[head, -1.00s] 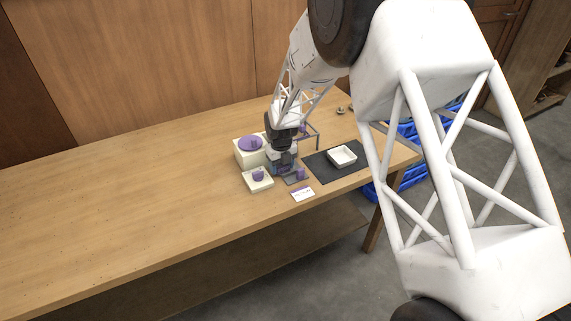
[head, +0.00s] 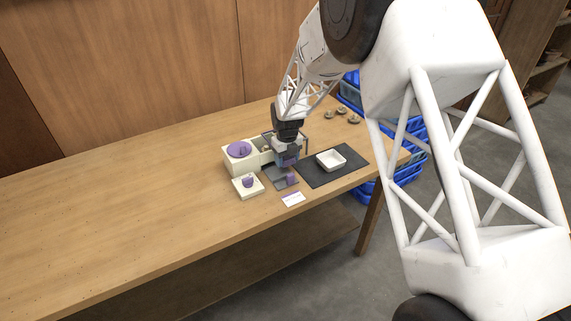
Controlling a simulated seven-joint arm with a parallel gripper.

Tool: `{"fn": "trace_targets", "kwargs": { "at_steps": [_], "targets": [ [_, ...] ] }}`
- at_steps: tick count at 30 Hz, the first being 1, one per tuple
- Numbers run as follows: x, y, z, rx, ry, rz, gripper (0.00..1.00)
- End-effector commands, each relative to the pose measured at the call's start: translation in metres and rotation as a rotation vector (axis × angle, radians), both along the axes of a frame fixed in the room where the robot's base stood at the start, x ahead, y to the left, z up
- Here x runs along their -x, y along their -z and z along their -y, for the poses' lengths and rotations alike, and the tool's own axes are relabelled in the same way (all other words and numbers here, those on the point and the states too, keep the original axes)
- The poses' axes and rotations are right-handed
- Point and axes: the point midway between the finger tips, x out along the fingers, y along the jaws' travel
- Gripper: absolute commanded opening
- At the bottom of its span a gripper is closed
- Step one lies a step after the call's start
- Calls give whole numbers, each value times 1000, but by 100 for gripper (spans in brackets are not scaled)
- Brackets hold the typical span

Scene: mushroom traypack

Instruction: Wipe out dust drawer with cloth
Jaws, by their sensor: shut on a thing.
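My gripper (head: 287,161) points down over the right side of a small cluster on the table. It is shut on a small bluish-purple thing, which fits the cloth, though its shape is mostly hidden by the fingers. A cream box (head: 228,163) with a round purple top (head: 239,149) stands left of the gripper. A grey flat piece (head: 283,183) lies just below the gripper, with a small purple object (head: 291,179) at its right. I cannot tell which part is the dust drawer, or whether the cloth touches it.
A small cream tray (head: 240,194) holding a purple item sits front left. A white card (head: 293,198) lies in front. A dark mat (head: 318,181) with a white dish (head: 342,152) is at right. Small mushroom-like items (head: 340,111) lie behind. The table's left is clear.

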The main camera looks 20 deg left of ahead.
Motion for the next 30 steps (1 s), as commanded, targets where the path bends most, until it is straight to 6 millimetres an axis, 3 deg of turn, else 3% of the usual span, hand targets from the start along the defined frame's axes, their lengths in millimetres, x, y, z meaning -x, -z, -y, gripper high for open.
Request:
{"fn": "trace_targets", "kwargs": {
  "at_steps": [15,30],
  "targets": [
    [0,-44,-1,-1,0,2,29],
    [0,-47,-1,-1,0,1,29]
  ]
}}
